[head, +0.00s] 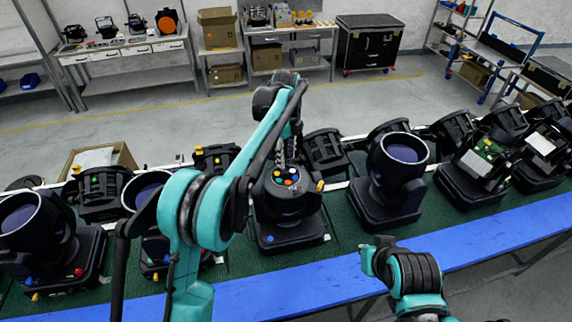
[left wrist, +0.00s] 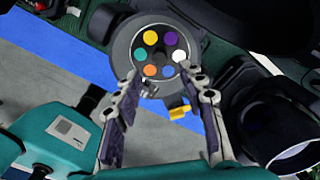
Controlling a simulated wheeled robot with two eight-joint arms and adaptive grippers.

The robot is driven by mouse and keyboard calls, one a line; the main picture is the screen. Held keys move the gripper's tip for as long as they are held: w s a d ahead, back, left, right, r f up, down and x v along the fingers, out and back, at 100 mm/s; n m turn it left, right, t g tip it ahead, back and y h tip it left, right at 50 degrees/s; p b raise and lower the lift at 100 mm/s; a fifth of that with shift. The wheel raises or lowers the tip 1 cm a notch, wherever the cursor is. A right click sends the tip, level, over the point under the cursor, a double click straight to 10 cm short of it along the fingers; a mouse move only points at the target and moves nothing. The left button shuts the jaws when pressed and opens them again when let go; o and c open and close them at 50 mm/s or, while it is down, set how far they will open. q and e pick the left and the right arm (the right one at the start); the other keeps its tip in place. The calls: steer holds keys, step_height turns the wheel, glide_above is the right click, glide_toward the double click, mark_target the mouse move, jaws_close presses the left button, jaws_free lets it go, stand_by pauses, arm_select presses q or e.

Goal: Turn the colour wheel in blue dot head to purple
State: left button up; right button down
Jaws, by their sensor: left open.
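The blue dot head (head: 290,228) is a black moving light with a blue dot on the front of its base. It stands on the green bench top. Its colour wheel (head: 287,177) faces up, a dark disc with yellow, purple, white, blue, orange and green dots. The wheel also shows in the left wrist view (left wrist: 158,55), with purple at the upper right. My left gripper (head: 283,152) is open above the wheel, pointing down. Its fingertips (left wrist: 165,82) lie at either side of the wheel's near edge; contact cannot be told.
A lamp head with a large lens (head: 398,165) stands close on the right, and another (head: 145,190) on the left, partly behind my left arm. More heads line the bench. A blue strip (head: 480,240) runs along its front edge. A yellow tab (left wrist: 180,112) sits between my fingers.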

mark_target(286, 171)
arm_select(q)
step_height(286, 171, down, 6)
steer(key=shift+f+p, duration=0.1)
steer(key=shift+p, duration=0.25)
jaws_close()
